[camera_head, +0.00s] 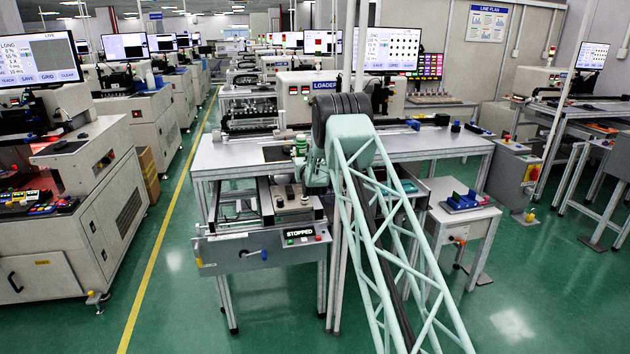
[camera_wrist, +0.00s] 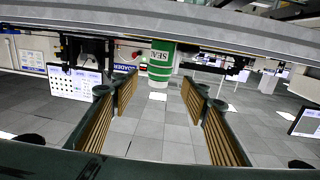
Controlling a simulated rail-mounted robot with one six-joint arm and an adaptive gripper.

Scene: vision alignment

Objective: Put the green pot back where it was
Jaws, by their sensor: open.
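The green pot (camera_wrist: 161,62), a green and white cylinder with lettering on it, shows in the wrist view just beyond and between my fingertips. My gripper (camera_wrist: 160,93) is open, with a ribbed finger pad on each side and a clear gap between them. The pot appears to stand on the grey surface that runs across the top of this view, which is upside down. In the head view a small green and white shape (camera_head: 300,144), likely the pot, is on the loader table left of my arm. My fingers are hard to make out there.
The loader table (camera_head: 240,153) carries a monitor (camera_head: 391,48), a grey machine and dark fixtures at the back. A lower unit with a STOPPED sign (camera_head: 300,234) juts out in front. A side stand (camera_head: 465,215) holds blue parts. The table's left front is mostly bare.

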